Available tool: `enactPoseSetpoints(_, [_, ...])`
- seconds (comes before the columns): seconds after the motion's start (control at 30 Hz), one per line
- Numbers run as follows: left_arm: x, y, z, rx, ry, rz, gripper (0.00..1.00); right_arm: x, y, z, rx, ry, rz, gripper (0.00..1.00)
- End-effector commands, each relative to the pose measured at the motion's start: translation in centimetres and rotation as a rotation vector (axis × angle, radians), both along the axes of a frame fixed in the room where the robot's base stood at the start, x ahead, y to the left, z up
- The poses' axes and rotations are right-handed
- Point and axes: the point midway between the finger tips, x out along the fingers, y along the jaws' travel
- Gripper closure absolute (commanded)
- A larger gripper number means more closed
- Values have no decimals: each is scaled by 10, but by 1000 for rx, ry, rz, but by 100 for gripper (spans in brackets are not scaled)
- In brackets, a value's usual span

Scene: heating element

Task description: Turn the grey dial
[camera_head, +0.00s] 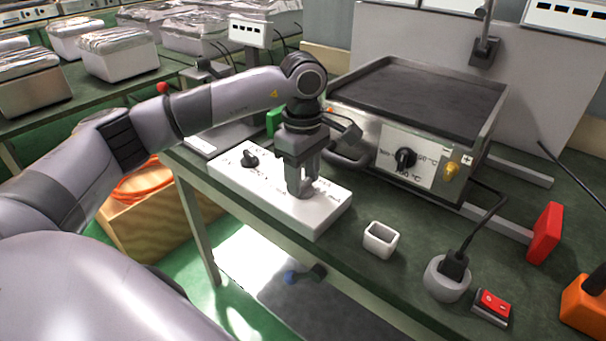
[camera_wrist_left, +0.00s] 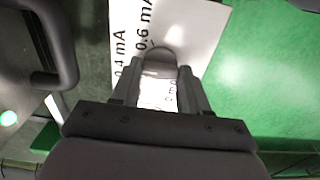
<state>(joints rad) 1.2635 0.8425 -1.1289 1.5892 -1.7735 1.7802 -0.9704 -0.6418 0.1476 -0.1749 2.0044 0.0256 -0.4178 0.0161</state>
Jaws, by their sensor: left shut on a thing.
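A white control box (camera_head: 272,191) lies at the front edge of the green table. My left gripper (camera_head: 303,190) points down over the right part of its top. In the left wrist view, the left gripper (camera_wrist_left: 160,80) has its fingers on either side of a grey dial (camera_wrist_left: 160,58), shut on it. The dial's rounded end shows between the fingers, beside printed mA marks. In the head view the dial is mostly hidden by the fingers. A black knob (camera_head: 250,159) sits on the left part of the box, clear of the gripper. My right gripper is not in view.
A heating plate (camera_head: 420,95) with a black dial (camera_head: 405,158) stands behind the box. A small white cup (camera_head: 381,239), a grey round socket (camera_head: 446,279) with a black plug, and a red switch (camera_head: 492,306) are to the right. Bare table lies between them.

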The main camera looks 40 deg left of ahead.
Motion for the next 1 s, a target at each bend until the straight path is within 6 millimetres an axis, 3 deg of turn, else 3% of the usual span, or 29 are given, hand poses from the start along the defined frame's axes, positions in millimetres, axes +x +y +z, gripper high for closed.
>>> enactPoseSetpoints(0.1, [1,0,3,-3,-8,2,86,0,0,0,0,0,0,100])
enactPoseSetpoints(0.13, [1,0,3,-3,-8,2,52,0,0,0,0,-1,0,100])
enactPoseSetpoints(0.2, [1,0,3,-3,-7,3,30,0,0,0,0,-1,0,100])
enactPoseSetpoints(0.57, [1,0,5,-1,-4,2,30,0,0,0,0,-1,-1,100])
enactPoseSetpoints(1.0, [1,0,67,-1,-6,2,30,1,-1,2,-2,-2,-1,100])
